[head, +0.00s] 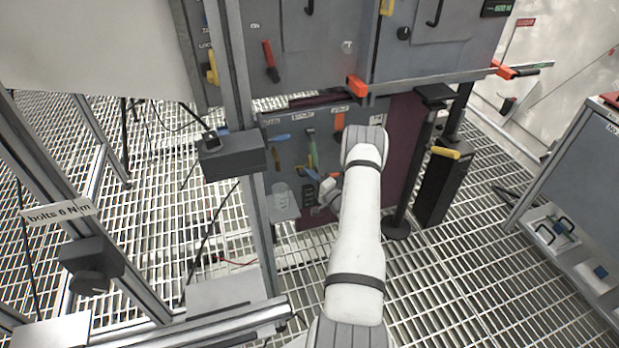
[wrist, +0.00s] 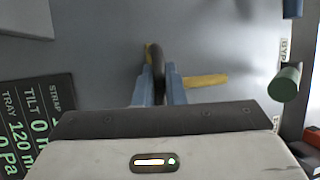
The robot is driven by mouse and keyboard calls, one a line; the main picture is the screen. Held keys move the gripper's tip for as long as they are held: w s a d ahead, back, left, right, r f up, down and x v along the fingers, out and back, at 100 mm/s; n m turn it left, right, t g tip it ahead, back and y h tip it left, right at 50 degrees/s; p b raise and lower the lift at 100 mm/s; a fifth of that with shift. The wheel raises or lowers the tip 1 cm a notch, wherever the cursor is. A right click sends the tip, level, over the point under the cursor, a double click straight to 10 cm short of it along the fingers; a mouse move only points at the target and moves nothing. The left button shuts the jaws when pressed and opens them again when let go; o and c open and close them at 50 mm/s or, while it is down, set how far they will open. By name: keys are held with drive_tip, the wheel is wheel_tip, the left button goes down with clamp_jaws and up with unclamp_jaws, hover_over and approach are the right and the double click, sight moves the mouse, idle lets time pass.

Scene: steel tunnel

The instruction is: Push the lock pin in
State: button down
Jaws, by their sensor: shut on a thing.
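My gripper (wrist: 160,72) shows in the wrist view with its two blue fingers shut on a dark rounded piece (wrist: 158,60). This piece stands out from a grey panel (wrist: 220,45); it may be the lock pin, but I cannot tell for sure. A yellow bar (wrist: 205,80) reaches out to the right, just beside the fingers, and a bit of yellow shows at their upper left. In the head view my gripper (head: 325,192) is at the low grey panel (head: 290,160), partly hidden by my arm. The held piece cannot be made out there.
A green round knob (wrist: 284,84) stands at the right in the wrist view, and a dark display (wrist: 40,120) at the left.

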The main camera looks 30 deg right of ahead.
drive_tip(key=shift+r, duration=0.45)
drive_tip(key=c, duration=1.5)
unclamp_jaws()
drive_tip(key=p+v, duration=0.1)
drive_tip(key=v, duration=0.6)
drive_tip(key=shift+s, duration=0.35)
drive_tip(key=shift+d+f, duration=0.1)
drive_tip(key=shift+f, duration=0.05)
